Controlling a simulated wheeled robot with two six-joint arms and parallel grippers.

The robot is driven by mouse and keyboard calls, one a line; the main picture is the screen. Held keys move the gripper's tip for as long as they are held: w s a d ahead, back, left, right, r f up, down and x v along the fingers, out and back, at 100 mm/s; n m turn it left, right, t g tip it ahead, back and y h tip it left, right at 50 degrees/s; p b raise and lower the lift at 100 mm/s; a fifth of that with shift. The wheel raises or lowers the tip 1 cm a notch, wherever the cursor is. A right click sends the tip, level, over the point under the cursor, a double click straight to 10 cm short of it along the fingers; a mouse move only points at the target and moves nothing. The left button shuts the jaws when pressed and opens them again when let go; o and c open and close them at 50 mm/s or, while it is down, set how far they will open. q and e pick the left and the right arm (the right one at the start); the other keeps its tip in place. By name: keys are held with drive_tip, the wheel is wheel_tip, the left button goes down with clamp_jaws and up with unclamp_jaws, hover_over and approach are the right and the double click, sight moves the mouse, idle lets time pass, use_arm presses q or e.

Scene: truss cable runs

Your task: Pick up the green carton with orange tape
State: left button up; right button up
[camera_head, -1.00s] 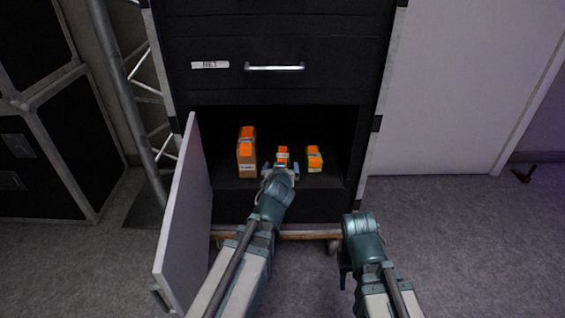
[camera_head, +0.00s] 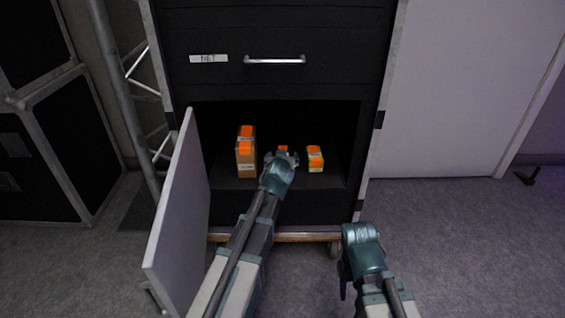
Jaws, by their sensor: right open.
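A taller brown carton with orange tape (camera_head: 245,160) stands left on the shelf. The open grey door (camera_head: 178,215) borders the left side of the black cabinet (camera_head: 270,80). A drawer handle (camera_head: 274,61) is above. A metal truss (camera_head: 125,90) stands at left.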

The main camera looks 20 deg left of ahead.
use_arm(q)
clamp_jaws()
idle(0.5)
drive_tip(key=shift+r, duration=0.1)
use_arm(e)
drive_tip(key=shift+r, duration=0.1)
